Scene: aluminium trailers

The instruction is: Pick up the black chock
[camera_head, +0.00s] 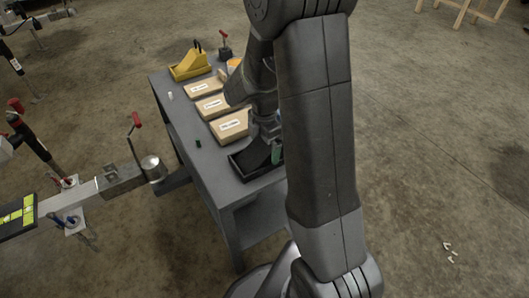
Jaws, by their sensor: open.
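A low black tray (236,167) sits at the near right end of the grey table. A dark sloped shape (254,155) lies in it and looks like the black chock, but it blends with the tray and I cannot make out its outline. My gripper (271,141) points down right above the tray, close to the dark shape. My own arm links hide much of it, and its fingertips are hard to see. I cannot tell whether it touches anything. A green item (277,153) shows beside it, partly hidden.
The grey table (203,180) also holds several labelled cardboard boxes (230,125), a yellow chock (190,65) and a small red-handled item (225,46). A small dark green item (198,143) lies near its left edge. A trailer coupling (125,178) stands left. Floor on the right is mostly clear.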

